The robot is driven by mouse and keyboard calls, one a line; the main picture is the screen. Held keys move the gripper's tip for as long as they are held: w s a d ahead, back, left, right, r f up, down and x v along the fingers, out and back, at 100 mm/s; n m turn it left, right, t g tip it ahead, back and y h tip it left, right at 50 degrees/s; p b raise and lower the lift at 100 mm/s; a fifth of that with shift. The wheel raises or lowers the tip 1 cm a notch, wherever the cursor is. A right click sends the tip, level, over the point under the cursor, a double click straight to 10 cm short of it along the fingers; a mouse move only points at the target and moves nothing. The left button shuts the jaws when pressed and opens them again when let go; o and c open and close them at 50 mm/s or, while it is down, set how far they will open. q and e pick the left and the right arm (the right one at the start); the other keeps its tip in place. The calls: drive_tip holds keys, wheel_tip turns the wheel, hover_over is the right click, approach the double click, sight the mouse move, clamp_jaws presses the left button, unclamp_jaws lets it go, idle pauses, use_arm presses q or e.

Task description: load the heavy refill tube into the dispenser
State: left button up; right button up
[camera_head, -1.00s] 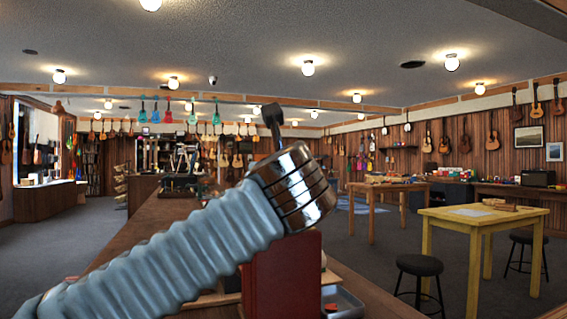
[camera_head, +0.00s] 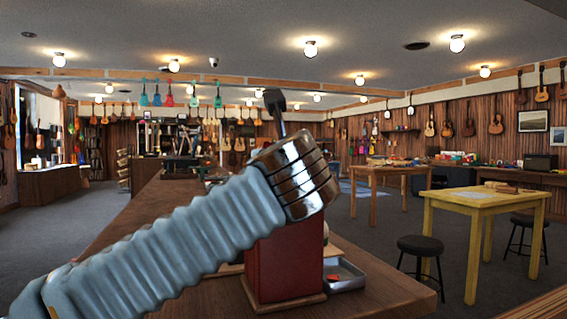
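My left arm, in a pale blue ribbed sleeve with a shiny metal wrist, crosses the head view from the lower left. A dark narrow tip, my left gripper (camera_head: 274,101), points up beyond the wrist. It is seen edge-on and small, so its opening and any hold do not show. A dark red box on a wooden base (camera_head: 287,265), possibly the dispenser, stands upright on the counter behind my wrist. Its top is hidden by my wrist. I cannot make out the refill tube. My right gripper is not in view.
The wooden counter (camera_head: 392,292) runs from the foreground to the back left. A metal tray (camera_head: 353,284) with a small red item lies right of the red box. A yellow table (camera_head: 480,204) and black stools (camera_head: 424,245) stand on the floor at the right.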

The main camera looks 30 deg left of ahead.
use_arm(q)
drive_tip(key=shift+p, duration=0.45)
idle(0.5)
drive_tip(key=shift+f+b, duration=0.45)
drive_tip(key=shift+f, duration=0.1)
idle(0.3)
drive_tip(key=o, duration=0.8)
drive_tip(key=shift+c, duration=0.2)
drive_tip(key=shift+s+d, duration=0.1)
drive_tip(key=shift+s, duration=0.05)
drive_tip(key=p+v, duration=0.1)
drive_tip(key=v, duration=0.9)
drive_tip(key=shift+s+d, duration=0.15)
drive_tip(key=shift+s, duration=0.2)
